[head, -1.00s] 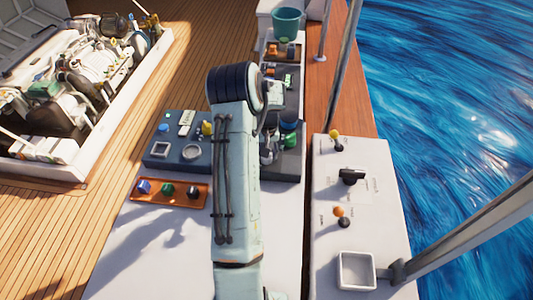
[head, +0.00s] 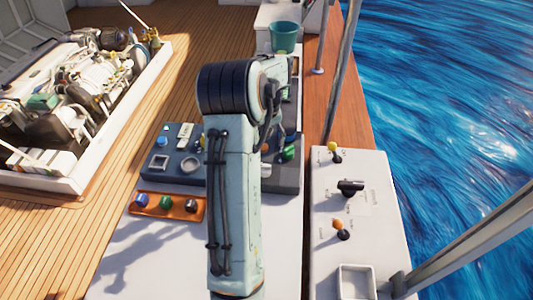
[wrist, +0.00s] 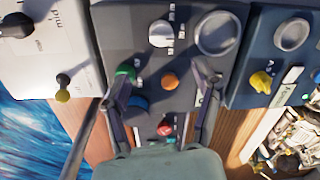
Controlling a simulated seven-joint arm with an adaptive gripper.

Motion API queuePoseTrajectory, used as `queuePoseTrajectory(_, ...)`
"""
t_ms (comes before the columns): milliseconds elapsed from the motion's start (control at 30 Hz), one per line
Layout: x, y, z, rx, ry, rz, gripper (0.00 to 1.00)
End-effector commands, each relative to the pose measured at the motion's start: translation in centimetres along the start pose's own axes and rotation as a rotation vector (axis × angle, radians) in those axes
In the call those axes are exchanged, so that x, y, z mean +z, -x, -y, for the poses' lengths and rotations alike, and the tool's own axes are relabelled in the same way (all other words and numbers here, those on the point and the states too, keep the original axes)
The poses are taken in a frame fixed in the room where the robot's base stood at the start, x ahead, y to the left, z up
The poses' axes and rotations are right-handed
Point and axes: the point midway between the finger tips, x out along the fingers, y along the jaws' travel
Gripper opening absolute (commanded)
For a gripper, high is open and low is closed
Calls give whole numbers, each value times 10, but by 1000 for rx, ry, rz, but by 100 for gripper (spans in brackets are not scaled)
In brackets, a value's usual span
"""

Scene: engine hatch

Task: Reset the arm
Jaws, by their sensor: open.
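My gripper (wrist: 158,85) is open and empty in the wrist view, its two fingers spread above a dark grey control panel (wrist: 130,15). A green knob (wrist: 126,71) is close beside the left finger in that picture. An orange knob (wrist: 169,82) shows between the fingers, and a red knob (wrist: 165,129) shows lower down. I cannot tell whether a finger touches anything. In the head view my arm stands in front of the panels, and the fingers are not clearly seen.
A blue panel (head: 175,174) and an orange strip with several knobs (head: 166,204) lie left of my arm. A white panel with levers (head: 365,200) is to the right. A teal bucket (head: 284,38) stands behind. A metal rail post (head: 343,75) and an open engine hatch (head: 110,140) flank the area.

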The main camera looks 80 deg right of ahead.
Motion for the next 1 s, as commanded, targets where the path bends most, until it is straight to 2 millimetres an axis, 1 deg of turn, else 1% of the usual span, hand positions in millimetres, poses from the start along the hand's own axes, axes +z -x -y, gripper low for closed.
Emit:
queuePoseTrajectory(33, 0, 6, 0, 0, 0, -2, 63)
queuePoseTrajectory(100, 0, 10, 0, 0, 1, -1, 63)
queuePoseTrajectory(200, 0, 13, 0, 0, 1, 0, 63)
queuePoseTrajectory(767, 0, 12, 2, 0, 6, 1, 63)
queuePoseTrajectory(833, -3, 13, 14, 0, 34, 0, 63)
queuePoseTrajectory(867, -6, 15, 24, 0, 57, -6, 63)
queuePoseTrajectory(967, -16, 38, 73, -2, 169, -59, 63)
queuePoseTrajectory(1000, -18, 52, 100, -9, 229, -89, 63)
